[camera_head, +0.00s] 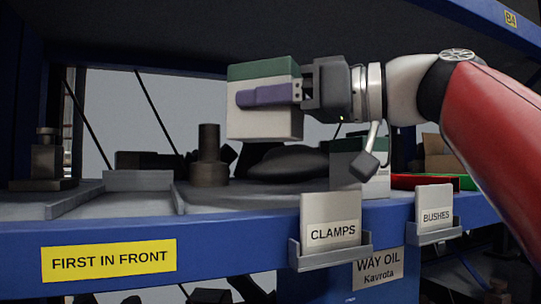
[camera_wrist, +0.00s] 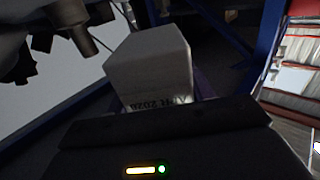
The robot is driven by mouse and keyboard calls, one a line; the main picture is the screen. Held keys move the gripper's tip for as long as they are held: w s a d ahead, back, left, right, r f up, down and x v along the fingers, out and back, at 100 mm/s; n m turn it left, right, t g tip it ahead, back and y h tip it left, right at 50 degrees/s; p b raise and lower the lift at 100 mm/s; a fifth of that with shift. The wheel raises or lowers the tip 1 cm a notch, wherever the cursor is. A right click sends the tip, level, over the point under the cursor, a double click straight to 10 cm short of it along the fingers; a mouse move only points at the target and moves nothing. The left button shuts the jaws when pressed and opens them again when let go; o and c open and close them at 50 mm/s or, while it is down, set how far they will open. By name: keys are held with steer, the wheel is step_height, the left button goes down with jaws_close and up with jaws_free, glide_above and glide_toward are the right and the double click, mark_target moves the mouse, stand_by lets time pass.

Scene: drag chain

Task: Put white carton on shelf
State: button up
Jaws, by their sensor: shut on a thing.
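The white carton (camera_head: 262,124) has a green top band and is held in the air above the shelf (camera_head: 400,209), behind its blue front edge. My gripper (camera_head: 262,96) reaches in from the right and is shut on the carton, with a purple finger along its near side. The far finger is hidden. In the wrist view the carton (camera_wrist: 150,62) shows plain white faces and some dark print, partly covered by my gripper's dark body. A gap shows between the carton's bottom and the shelf surface.
A similar green-topped white carton (camera_head: 345,178) stands on the shelf behind the CLAMPS card (camera_head: 331,222). A dark cylindrical part (camera_head: 209,155) stands below left of the held carton. A metal part (camera_head: 45,160) is at far left. Red and green bins (camera_head: 425,182) are at right.

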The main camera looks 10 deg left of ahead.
steer(key=shift+f+b, duration=1.2)
steer(key=shift+f, duration=1.85)
steer(key=shift+f, duration=0.15)
steer(key=shift+f, duration=0.45)
steer(key=o, duration=1.1)
steer(key=shift+r, duration=0.5)
steer(key=v, duration=1.2)
steer(key=shift+p, duration=0.35)
